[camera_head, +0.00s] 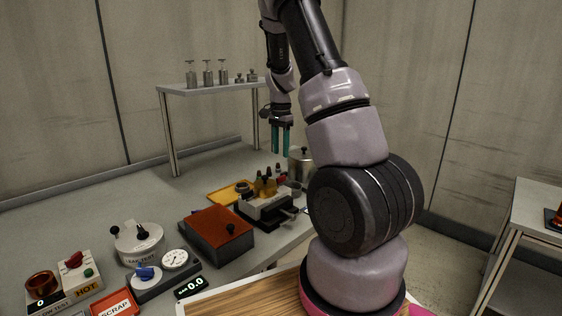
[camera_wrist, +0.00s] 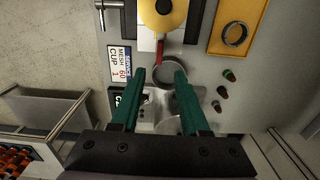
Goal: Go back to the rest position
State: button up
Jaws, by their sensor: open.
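My gripper (camera_head: 281,138) is raised above the far right part of the grey workbench in the head view. Its two teal fingers are apart with nothing between them. In the wrist view my gripper (camera_wrist: 157,75) looks down at the bench, with a round metal cup (camera_wrist: 170,73) visible below and between the fingers. My arm rises in front of the bench and hides part of its right end. A silver pot (camera_head: 301,164) stands near the gripper, partly behind my arm.
A raised shelf (camera_head: 205,88) holding several metal weights stands behind the gripper. An orange-lidded box (camera_head: 218,230), a vise-like fixture (camera_head: 265,207), a yellow tray (camera_head: 230,194) and a leak-test unit (camera_head: 138,243) crowd the bench. A side table (camera_head: 535,210) stands at right.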

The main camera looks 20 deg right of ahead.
jog(key=shift+r, duration=0.55)
jog(key=s+a+r+n+t+y, duration=0.1)
jog(key=s+a+r+n, duration=0.1)
jog(key=s+a+r, duration=0.3)
jog(key=s+a+r+n+t, duration=0.1)
jog(key=s+r, duration=0.2)
jog(key=r, duration=0.4)
jog(key=s+a+r+n+t+y, duration=0.1)
jog(key=s+a+r+n+t, duration=0.1)
jog(key=s+a+r, duration=0.3)
jog(key=s+a+r+n+t, duration=0.1)
jog(key=s+a+r+n, duration=0.1)
jog(key=s, duration=0.5)
jog(key=s+a+r+n+t, duration=0.2)
jog(key=s+r+n, duration=0.1)
jog(key=s, duration=0.4)
jog(key=shift+s+r, duration=0.3)
jog(key=shift+r, duration=0.45)
jog(key=shift+a, duration=0.1)
